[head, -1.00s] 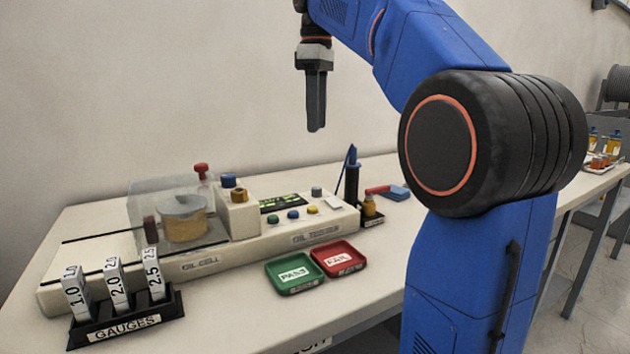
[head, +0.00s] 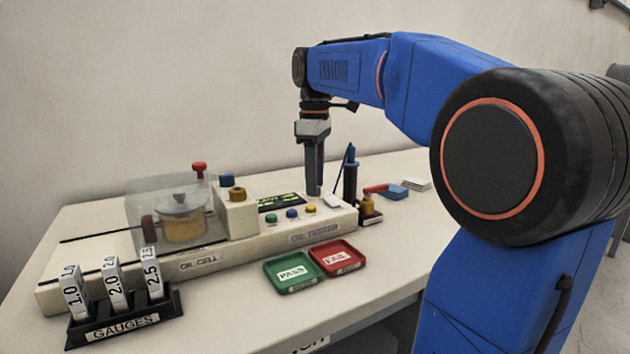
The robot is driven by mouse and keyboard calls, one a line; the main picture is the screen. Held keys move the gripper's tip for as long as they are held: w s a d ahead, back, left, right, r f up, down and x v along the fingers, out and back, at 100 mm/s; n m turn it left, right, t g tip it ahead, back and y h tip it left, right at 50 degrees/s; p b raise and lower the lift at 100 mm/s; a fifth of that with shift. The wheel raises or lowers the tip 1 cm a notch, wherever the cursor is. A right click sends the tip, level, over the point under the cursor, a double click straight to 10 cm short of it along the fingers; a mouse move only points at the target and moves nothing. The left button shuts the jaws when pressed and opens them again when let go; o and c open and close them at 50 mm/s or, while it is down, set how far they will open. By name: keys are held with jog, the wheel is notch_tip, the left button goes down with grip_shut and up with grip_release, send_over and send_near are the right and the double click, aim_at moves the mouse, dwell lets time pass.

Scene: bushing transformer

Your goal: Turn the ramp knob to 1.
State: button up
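The oil tester (head: 312,239) is a cream console on the table, with a dark display with green marks, coloured buttons and a white switch on its sloping panel. My gripper (head: 314,190) points straight down, its fingertips at the rear right of this panel, right of the display. The small grey knob there, likely the ramp knob, is now largely hidden by the fingers. I cannot tell whether they touch or surround it, nor read its setting. The finger gap does not show clearly.
A dark upright holder (head: 350,178) is close right of my gripper. Green (head: 291,272) and red (head: 337,257) trays and a gauge rack (head: 125,318) lie in front.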

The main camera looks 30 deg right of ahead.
jog(key=shift+f, duration=0.2)
grip_shut()
jog(key=shift+m, duration=0.3)
jog(key=m, duration=0.5)
jog(key=shift+m, duration=0.3)
jog(key=m, duration=0.5)
jog(key=shift+m, duration=0.3)
dwell(0.3)
